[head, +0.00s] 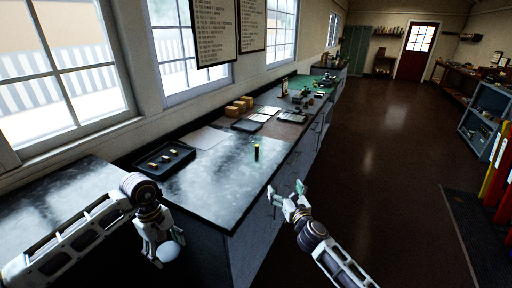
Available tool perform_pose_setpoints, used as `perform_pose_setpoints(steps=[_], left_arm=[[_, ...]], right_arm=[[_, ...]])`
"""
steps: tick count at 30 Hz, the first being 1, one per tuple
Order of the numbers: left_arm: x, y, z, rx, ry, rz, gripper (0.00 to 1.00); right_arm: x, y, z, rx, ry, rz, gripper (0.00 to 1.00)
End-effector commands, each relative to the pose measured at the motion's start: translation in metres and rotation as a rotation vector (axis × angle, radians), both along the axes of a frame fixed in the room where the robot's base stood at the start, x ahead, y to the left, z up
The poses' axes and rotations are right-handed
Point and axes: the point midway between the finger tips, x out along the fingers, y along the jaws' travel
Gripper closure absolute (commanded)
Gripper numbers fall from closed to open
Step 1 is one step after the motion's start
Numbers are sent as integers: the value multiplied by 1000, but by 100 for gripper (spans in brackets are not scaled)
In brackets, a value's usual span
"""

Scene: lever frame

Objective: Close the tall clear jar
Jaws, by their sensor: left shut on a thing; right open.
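My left gripper (158,248) is at the lower left, off the front edge of the bench. It is shut on a pale, rounded thing (169,252), which may be a lid; the fingers hide part of it. My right gripper (289,200) is open, just off the bench's right edge, with no held thing visible. A small upright dark cylinder (257,153) with a yellowish top stands on the bench, beyond both grippers. I cannot tell whether it is the tall clear jar, and no other jar is clear in the head view.
The dark bench top (215,185) is mostly bare around the cylinder. A black tray (180,149) with several small pieces lies at the left by the window. Paper (204,138), brown boxes (240,106) and several small items lie farther back. Open floor (370,160) is to the right.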

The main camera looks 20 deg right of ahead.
Motion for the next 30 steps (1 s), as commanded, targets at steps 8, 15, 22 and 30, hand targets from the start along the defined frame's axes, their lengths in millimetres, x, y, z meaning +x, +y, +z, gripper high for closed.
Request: perform_pose_setpoints(steps=[8,15,22,30], left_arm=[[14,5,18,-1,-1,245,49],[24,9,33,-1,-2,456,49],[34,13,47,-1,-1,656,49],[44,18,64,-1,-1,887,49]], right_arm=[[0,0,0,0,0,0,5],[0,0,0,0,0,0,5],[0,0,0,0,0,0,5],[0,0,0,0,0,0,5]])
